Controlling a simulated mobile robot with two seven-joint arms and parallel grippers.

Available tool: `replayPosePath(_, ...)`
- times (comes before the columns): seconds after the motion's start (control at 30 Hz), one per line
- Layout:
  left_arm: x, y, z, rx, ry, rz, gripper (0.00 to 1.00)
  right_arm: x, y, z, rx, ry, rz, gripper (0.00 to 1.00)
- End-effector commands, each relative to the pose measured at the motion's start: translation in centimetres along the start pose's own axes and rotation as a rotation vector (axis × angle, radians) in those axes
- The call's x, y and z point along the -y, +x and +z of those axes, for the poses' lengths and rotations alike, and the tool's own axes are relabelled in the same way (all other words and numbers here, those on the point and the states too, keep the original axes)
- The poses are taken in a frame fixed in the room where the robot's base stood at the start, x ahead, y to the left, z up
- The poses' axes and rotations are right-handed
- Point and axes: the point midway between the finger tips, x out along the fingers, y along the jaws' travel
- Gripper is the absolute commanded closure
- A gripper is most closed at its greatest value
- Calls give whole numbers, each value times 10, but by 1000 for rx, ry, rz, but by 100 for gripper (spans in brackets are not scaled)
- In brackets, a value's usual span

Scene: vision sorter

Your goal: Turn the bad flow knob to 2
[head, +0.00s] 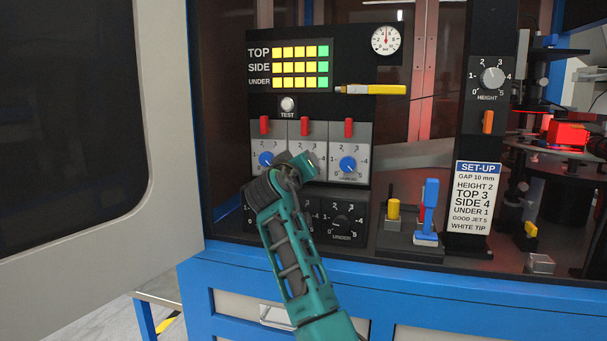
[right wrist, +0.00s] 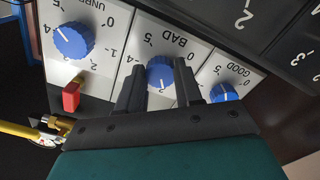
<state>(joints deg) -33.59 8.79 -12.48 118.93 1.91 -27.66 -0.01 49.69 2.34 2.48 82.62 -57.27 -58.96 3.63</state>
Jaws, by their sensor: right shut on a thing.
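The bad flow knob (right wrist: 160,71) is a blue dial with a white mark, on a light grey panel labelled BAD, in the middle of three dials. My right gripper (right wrist: 160,82) is shut on it, one dark finger on each side. The fingers cover part of its scale, so I cannot tell its exact reading. In the head view my right gripper (head: 304,165) covers this knob. The good knob (head: 266,159) is to its left, and another blue knob (head: 347,164) to its right. My left gripper is out of view.
Red levers (head: 348,128) sit above the dials. Black dials, one labelled UNDER (head: 342,222), are below. A set-up card (head: 475,197) stands right, beside a blue-handled device (head: 430,211). A large grey door (head: 100,130) stands open at the left.

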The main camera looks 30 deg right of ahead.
Motion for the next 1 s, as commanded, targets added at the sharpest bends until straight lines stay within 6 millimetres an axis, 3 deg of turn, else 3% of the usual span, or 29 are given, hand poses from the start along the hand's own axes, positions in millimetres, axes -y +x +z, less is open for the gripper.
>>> replayPosePath(0.3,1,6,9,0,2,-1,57,2,0,0,1,113,-2,96)
replayPosePath(0.83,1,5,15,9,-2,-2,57,1,0,0,1,133,-2,96)
replayPosePath(0.87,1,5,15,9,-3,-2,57,1,0,0,1,133,-2,62)
replayPosePath(1.0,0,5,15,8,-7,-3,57,1,0,0,1,132,-2,49)
